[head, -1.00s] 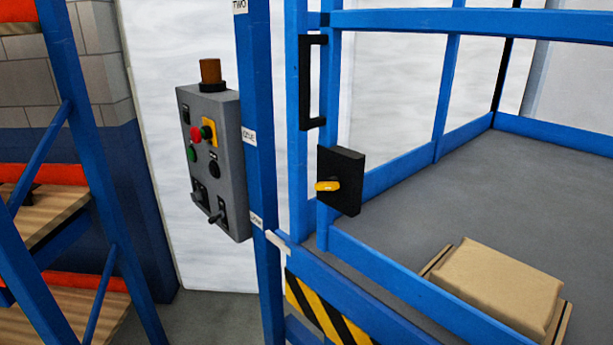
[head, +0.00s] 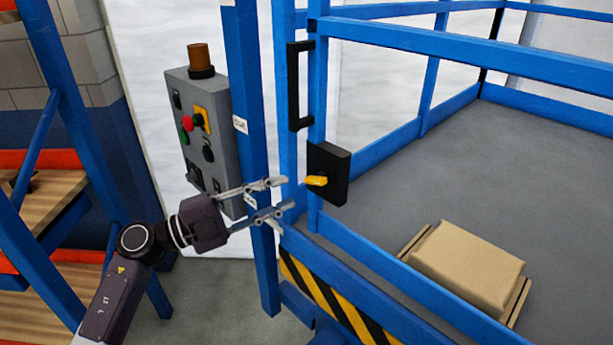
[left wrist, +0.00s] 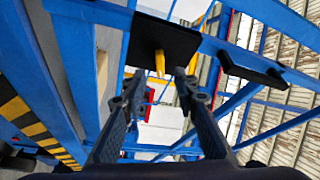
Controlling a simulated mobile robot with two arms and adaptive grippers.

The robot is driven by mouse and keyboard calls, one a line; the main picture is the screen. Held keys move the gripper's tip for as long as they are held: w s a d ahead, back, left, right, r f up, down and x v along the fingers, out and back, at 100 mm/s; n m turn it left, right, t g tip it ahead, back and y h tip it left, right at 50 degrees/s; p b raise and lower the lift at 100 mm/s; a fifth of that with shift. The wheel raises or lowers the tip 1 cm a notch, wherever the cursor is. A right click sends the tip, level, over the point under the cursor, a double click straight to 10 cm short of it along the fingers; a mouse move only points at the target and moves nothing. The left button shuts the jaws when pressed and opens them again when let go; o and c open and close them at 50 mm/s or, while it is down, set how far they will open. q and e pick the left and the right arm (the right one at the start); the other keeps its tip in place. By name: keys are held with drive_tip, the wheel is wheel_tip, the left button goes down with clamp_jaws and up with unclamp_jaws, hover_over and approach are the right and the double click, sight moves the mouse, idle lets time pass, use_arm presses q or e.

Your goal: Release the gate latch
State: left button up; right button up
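The gate latch is a black box (head: 329,172) with a yellow handle (head: 316,181), fixed to the blue gate post. In the left wrist view the black plate (left wrist: 165,45) and yellow handle (left wrist: 160,63) show just beyond my fingertips. My left gripper (head: 284,198) is open and empty, a little left of and below the handle in the head view. In the left wrist view its two fingers (left wrist: 158,82) stand apart, with the handle lying between and ahead of the tips. I see no contact. My right gripper is in neither view.
A grey control box (head: 205,135) with buttons and an amber beacon hangs on a blue post left of the gate. A black pull handle (head: 293,88) is above the latch. A cardboard box (head: 467,266) lies on the grey platform (head: 400,180). Shelving (head: 40,190) stands at left.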

sight(311, 182)
use_arm(q)
drive_tip(key=p+x, duration=0.2)
drive_tip(key=x, duration=0.3)
drive_tip(key=shift+w+d+r, duration=0.15)
drive_tip(key=shift+d, duration=0.15)
drive_tip(key=shift+w+d, duration=0.2)
drive_tip(key=shift+d, duration=0.25)
clamp_jaws()
